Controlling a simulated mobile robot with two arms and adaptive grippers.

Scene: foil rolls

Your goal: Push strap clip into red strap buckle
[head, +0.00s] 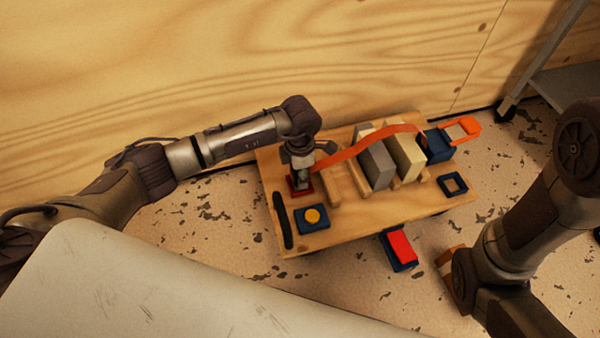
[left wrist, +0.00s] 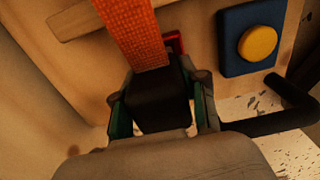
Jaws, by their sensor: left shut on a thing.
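The orange strap (head: 370,143) arches over the blocks on the wooden board and runs down to my left gripper (head: 301,180). In the left wrist view the strap (left wrist: 132,30) ends at a dark strap clip (left wrist: 160,95). My left gripper (left wrist: 160,110) is shut on this clip, with a finger on each side. The red strap buckle (head: 294,188) is on the board right at the gripper's tip, and mostly hidden by it. Only a red corner of it shows in the left wrist view (left wrist: 176,42). I cannot tell how far the clip is in the buckle. My right gripper is not visible.
The board (head: 345,232) carries a grey block (head: 377,168), a cream block (head: 408,160), a blue base with a yellow button (head: 312,216), a dark handle (head: 283,220) and a blue square frame (head: 452,184). A red-topped blue box (head: 401,246) is at its front edge. A wooden wall stands behind.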

